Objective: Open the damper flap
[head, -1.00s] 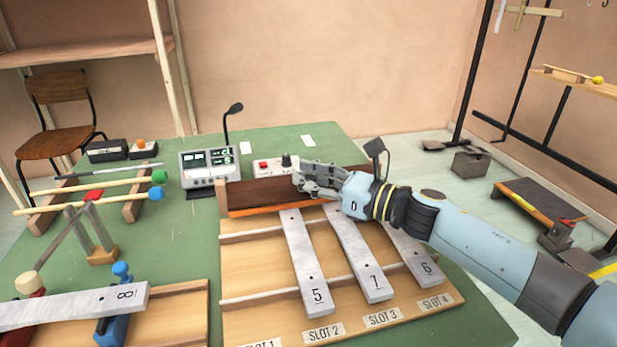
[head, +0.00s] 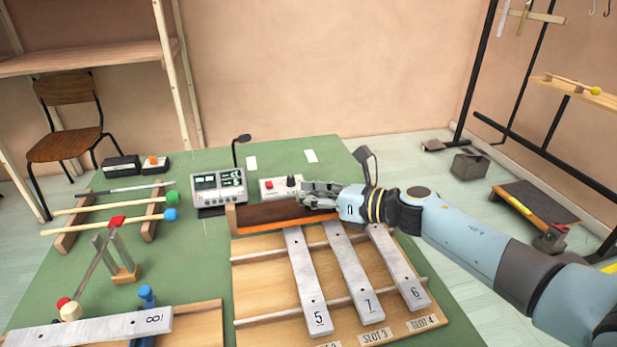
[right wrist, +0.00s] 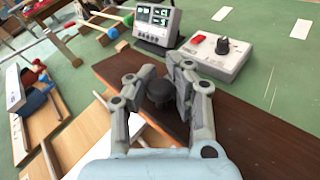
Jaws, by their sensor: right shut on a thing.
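The damper flap (head: 268,213) is a long dark brown board with an orange strip along its front edge. It lies across the table behind the far ends of the metal bars. My right gripper (head: 312,192) is over its right part, with the arm coming in from the right. In the right wrist view, the brown flap (right wrist: 228,130) runs under the gripper (right wrist: 163,88). The fingers are shut on a dark round knob (right wrist: 160,92) on the flap. The fingers and hand hide part of the flap. My left gripper is not in view.
Metal bars 5 (head: 308,285), 7 (head: 357,280) and 6 (head: 402,275) lie on the wooden frame in front of the flap. A control box (head: 281,188) and a grey display unit (head: 218,190) stand close behind it. Mallets lie on a rack at left.

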